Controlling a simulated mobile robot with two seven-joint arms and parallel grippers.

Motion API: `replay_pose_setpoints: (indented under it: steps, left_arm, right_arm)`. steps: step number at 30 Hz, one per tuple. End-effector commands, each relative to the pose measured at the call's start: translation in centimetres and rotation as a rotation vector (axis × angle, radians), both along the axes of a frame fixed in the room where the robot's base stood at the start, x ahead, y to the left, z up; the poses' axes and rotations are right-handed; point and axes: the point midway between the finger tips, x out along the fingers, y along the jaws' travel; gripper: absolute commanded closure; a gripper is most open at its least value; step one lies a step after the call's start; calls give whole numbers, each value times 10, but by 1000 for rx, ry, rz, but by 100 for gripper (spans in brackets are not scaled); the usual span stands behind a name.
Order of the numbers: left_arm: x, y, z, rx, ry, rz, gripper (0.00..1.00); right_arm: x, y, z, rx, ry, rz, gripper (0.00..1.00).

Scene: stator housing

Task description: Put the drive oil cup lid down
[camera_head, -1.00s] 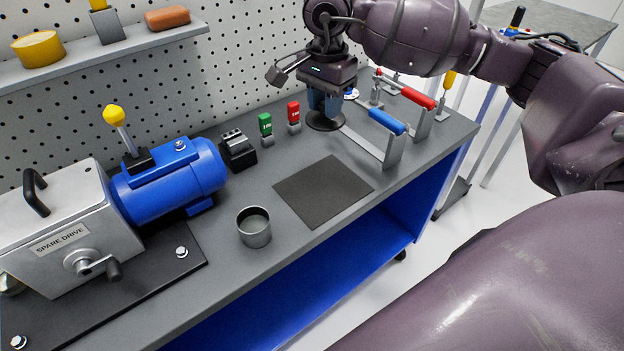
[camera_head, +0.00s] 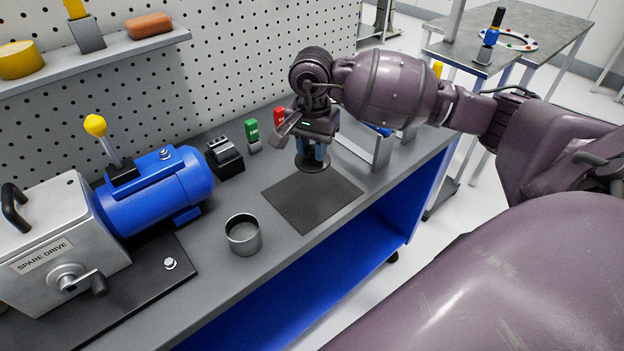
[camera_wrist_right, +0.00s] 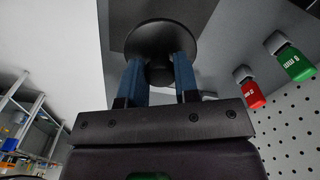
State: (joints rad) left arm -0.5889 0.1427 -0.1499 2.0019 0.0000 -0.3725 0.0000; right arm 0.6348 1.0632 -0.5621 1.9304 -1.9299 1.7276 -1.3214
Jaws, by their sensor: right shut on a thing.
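My right gripper (camera_head: 312,150) points down over the bench, shut on the drive oil cup lid (camera_head: 313,164), a dark round disc. An open grey metal cup (camera_head: 243,238) stands on the bench left of the mat. My left gripper is out of view.
The blue and silver spare drive (camera_head: 155,190) fills the bench's left. A metal bracket (camera_head: 375,150) stands right of the gripper. The mat's front is clear.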

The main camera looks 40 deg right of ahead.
Motion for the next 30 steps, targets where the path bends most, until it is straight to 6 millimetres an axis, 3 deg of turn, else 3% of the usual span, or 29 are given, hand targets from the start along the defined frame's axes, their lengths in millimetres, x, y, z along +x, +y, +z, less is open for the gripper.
replay_pose_setpoints:
  steps: [1,6,14,23,30]
  left_arm:
    - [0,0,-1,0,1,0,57]
    - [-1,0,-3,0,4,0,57]
    - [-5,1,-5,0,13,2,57]
    - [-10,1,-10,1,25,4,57]
    - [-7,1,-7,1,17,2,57]
  right_arm:
    - [-1,1,-13,2,4,0,94]
    - [-1,0,-41,2,2,-1,94]
    - [0,0,-57,1,1,0,94]
    - [0,0,-94,1,3,-1,94]
    - [0,0,-95,1,-1,0,94]
